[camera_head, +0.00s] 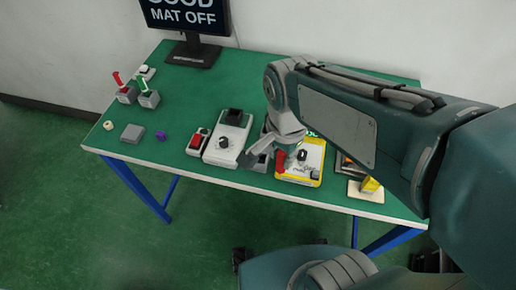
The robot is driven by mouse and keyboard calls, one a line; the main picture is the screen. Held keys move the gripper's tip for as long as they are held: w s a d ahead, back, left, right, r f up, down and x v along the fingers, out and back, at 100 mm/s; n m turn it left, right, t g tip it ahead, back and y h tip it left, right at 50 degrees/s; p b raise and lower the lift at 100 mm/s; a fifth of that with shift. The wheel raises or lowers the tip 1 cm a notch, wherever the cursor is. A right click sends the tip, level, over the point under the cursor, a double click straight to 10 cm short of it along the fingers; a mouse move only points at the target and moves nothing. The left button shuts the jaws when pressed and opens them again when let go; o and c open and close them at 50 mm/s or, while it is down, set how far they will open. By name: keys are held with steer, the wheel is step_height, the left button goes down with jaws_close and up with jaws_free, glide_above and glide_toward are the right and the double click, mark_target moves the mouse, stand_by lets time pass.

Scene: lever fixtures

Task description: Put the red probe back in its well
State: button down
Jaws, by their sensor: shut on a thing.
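The red probe (280,161) shows as a short upright red piece at my gripper (268,157), at the left edge of a yellow-edged meter (315,168). My gripper points down over the table and is shut on the probe. The meter has a white face, a dark dial and a small grey block at its lower right. The probe's lower end and its well cannot be made out. I cannot tell whether the probe touches the meter.
A white box with a dark knob (224,143) and a red-switch unit (197,142) stand left of my gripper. A red lever (120,82) and green lever (146,90) stand far left. A yellow block (370,185) sits right. The green table (200,95) is clear at the back.

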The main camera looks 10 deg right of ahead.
steer(key=shift+w+a+f, duration=0.55)
steer(key=shift+w+f, duration=1.15)
steer(key=shift+f, duration=0.25)
steer(key=shift+w+a+f, duration=0.55)
steer(key=shift+w+f, duration=1.15)
steer(key=shift+f, duration=0.2)
steer(key=shift+w+a+f, duration=0.55)
steer(key=shift+w+f, duration=1.15)
steer(key=shift+f, duration=0.25)
steer(key=c, duration=0.5)
jaws_free()
steer(key=shift+f, duration=0.1)
